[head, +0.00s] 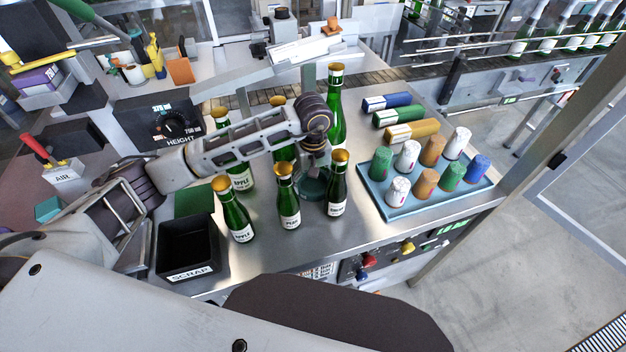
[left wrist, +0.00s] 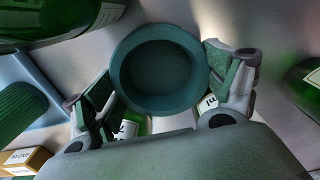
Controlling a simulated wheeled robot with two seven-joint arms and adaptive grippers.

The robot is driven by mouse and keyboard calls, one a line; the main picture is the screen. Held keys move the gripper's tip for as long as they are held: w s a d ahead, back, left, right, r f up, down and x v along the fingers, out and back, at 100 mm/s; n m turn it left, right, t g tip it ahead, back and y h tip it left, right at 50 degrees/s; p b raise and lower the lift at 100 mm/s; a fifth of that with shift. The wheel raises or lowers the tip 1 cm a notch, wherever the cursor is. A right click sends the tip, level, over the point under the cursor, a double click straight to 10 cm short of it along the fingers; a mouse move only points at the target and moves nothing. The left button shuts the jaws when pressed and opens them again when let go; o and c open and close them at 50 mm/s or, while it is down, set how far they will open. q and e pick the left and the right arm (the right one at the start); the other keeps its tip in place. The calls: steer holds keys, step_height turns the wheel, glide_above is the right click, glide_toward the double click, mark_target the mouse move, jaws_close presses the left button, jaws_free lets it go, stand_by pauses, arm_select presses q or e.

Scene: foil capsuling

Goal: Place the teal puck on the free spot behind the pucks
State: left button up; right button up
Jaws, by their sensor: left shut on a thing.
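The teal puck (head: 313,188) is a round, hollow cup. It is partly hidden behind the front bottles in the head view. In the left wrist view the teal puck (left wrist: 160,72) sits between the two fingers with its open face toward the camera. My left gripper (left wrist: 165,90) is shut on it from both sides. In the head view my left gripper (head: 315,160) points down among the bottles; I cannot tell whether the puck touches the table. The free spot and other pucks are not clearly visible. My right gripper is not in view.
Front bottles (head: 287,205) and back bottles (head: 336,115) stand close around the gripper. A blue tray (head: 375,198) of coloured capsules is at the right, with capsule sleeves (head: 412,130) behind. A black scrap bin (head: 187,245) stands at the left. Steel table (head: 300,252) is bare in front.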

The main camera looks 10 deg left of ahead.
mark_target(313, 186)
arm_select(q)
steer(key=shift+f, duration=0.15)
steer(key=o, duration=0.9)
steer(key=shift+r, duration=0.25)
step_height(313, 186, up, 12)
steer(key=p, duration=0.4)
steer(key=shift+f, duration=0.1)
